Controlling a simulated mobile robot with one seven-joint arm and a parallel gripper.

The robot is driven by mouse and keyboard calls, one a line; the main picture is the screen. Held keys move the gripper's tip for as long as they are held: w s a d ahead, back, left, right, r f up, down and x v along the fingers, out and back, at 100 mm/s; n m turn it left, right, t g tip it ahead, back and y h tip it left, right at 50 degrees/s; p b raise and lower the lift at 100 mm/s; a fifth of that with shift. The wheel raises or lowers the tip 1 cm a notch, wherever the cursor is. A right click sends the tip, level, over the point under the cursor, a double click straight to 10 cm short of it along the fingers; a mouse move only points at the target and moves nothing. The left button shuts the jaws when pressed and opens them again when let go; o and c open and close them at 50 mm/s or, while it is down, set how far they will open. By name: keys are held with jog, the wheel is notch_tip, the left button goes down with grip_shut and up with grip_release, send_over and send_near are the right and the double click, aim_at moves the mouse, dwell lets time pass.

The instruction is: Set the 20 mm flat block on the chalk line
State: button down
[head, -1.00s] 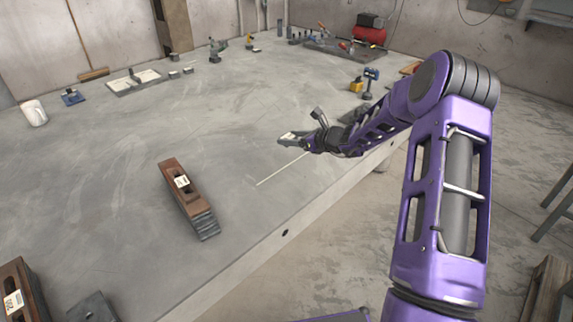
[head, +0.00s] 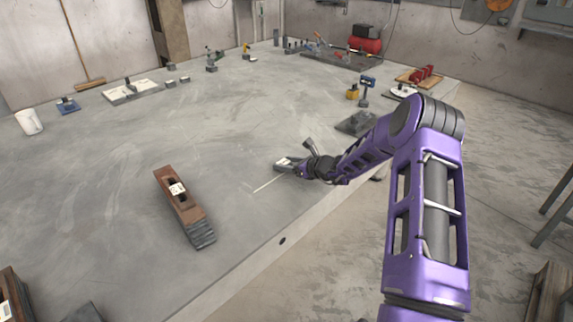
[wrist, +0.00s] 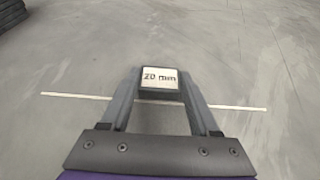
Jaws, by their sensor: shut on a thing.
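The flat block (wrist: 160,79), dark with a white face marked "20 mm", is held between the fingertips of my gripper (wrist: 160,85). The chalk line (wrist: 75,96) is a thin pale stripe running across the wrist view, passing under the fingers and just on my side of the block's near edge. In the head view my gripper (head: 288,164) is low over the table at the far end of the chalk line (head: 266,184). I cannot tell whether the block touches the table.
A brown-and-grey block stack (head: 183,207) lies left of the line on the concrete table (head: 110,190). A dark plate (head: 357,123) lies behind my arm. The table's front edge runs close to the right of the line. The surface around the line is clear.

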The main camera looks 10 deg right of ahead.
jog(key=shift+f, duration=0.1)
jog(key=shift+c, duration=0.6)
grip_release()
jog(key=shift+r, duration=0.3)
jog(key=p+v, duration=0.1)
jog(key=v, duration=1.1)
jog(key=shift+f, duration=0.25)
